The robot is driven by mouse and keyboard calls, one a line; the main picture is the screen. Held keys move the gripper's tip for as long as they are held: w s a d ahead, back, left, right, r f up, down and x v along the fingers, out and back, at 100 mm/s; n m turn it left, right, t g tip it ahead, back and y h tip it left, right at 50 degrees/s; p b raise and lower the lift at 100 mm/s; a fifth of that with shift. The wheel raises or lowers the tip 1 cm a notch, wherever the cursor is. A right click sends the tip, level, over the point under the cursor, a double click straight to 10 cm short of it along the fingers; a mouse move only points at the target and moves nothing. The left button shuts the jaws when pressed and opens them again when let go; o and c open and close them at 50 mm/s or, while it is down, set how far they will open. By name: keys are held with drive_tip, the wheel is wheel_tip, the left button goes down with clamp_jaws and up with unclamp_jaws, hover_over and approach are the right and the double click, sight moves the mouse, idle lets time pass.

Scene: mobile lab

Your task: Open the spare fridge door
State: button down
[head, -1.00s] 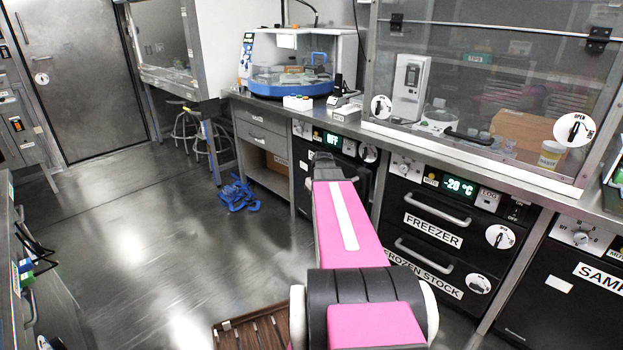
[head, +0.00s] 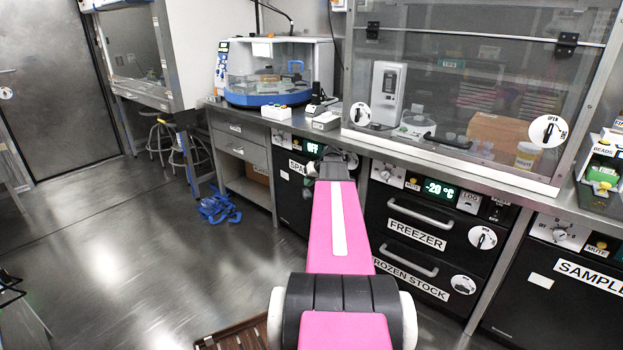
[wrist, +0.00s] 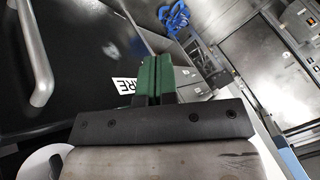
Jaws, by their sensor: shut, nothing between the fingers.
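The spare fridge (head: 292,198) is a black under-bench unit left of the freezer in the head view. Its label is partly hidden by my pink arm, and its lit display shows above. Its door looks closed. A silver bar handle (wrist: 36,55) is on the left of that view, apart from my fingers. My gripper (wrist: 153,75) has green fingers shut together with nothing between them, in front of the label. In the head view my arm hides the fingers.
The freezer (head: 410,246) with two handled drawers stands right of the spare fridge. The bench (head: 345,142) overhangs the fronts. A blue tangled item (head: 218,206) lies on the floor at left. A brown slatted thing (head: 232,338) is low in front. The left floor is mostly clear.

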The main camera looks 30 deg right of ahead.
drive_tip(key=w+a+f, duration=0.3)
drive_tip(key=a, duration=0.2)
drive_tip(key=shift+w+a+f, duration=0.2)
drive_tip(key=shift+w+f, duration=0.1)
drive_tip(key=shift+f, duration=0.05)
idle(1.6)
